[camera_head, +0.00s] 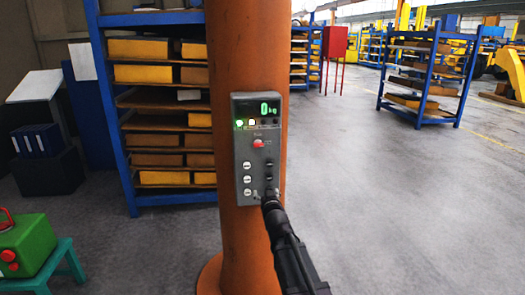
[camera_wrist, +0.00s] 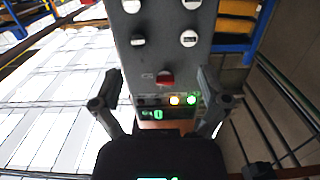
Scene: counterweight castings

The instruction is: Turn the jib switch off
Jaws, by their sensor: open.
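A grey control panel (camera_head: 243,148) is fixed to an orange column. It has a green-lit display reading 0 kg, a green light, a yellow light and a red knob (camera_head: 259,143). Below are a left column of round white parts (camera_head: 247,178) and a right column of dark knobs (camera_head: 269,178). The labels are too small to tell which is the jib switch. My gripper (camera_head: 268,203) is at the panel's lower right corner in the head view.
The orange column (camera_head: 247,60) stands in front of a blue rack (camera_head: 115,100) with yellow and brown boxes. A green case (camera_head: 28,240) on a teal stool stands at lower left. Another blue rack (camera_head: 432,75) and a red box (camera_head: 336,41) are farther back. The right floor is clear.

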